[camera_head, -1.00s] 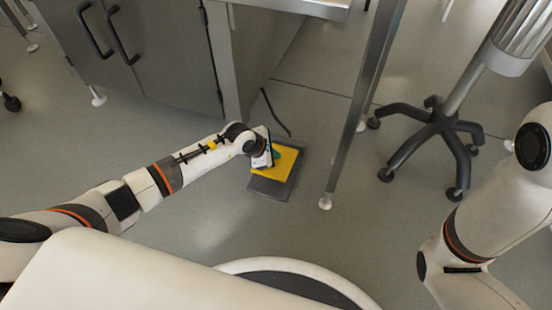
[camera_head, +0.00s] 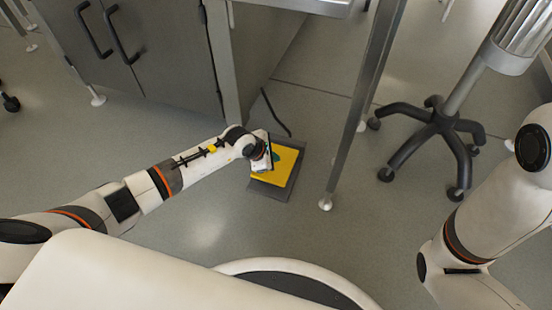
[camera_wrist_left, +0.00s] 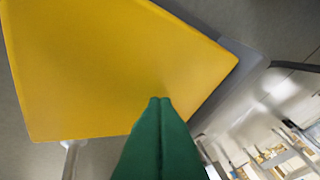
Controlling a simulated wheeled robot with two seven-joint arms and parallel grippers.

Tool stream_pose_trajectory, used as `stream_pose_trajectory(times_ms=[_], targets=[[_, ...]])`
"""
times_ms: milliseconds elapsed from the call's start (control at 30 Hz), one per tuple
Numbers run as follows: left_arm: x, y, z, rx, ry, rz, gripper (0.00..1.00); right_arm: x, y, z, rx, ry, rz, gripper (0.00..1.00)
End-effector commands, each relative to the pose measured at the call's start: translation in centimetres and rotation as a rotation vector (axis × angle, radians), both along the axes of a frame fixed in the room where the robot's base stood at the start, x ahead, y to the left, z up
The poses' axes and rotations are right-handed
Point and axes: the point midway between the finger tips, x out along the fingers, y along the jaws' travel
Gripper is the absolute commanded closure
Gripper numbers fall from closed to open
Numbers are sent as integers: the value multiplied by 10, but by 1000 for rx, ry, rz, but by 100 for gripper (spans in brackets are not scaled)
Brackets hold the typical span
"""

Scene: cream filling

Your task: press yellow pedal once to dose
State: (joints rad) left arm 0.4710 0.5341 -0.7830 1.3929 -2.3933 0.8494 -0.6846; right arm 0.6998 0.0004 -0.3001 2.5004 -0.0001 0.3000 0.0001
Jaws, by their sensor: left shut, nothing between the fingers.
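The yellow pedal (camera_head: 286,168) sits on a dark grey base on the floor, beside the metal cabinet. In the left wrist view its yellow plate (camera_wrist_left: 110,60) fills the upper left. My left gripper (camera_head: 274,156) is over the pedal's left part and hides some of it. Its green fingers (camera_wrist_left: 160,100) are shut with nothing between them, and their tips overlap the plate's lower edge in the left wrist view. I cannot tell whether they touch the plate. My right arm shows at the right edge, but its gripper is out of view.
A grey cabinet (camera_head: 150,65) stands behind and left of the pedal. A metal table leg (camera_head: 362,110) stands just right of it, and a black wheeled stand base (camera_head: 435,130) is farther right. The floor in front is clear.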

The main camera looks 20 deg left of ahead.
Motion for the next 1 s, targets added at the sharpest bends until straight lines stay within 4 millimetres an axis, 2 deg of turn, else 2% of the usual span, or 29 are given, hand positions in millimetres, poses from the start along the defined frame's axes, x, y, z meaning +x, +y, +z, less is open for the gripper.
stream_pose_trajectory(times_ms=[1000], targets=[[-7,2,-18,8,15,0,100,0,0,-6,0,0,0,64]])
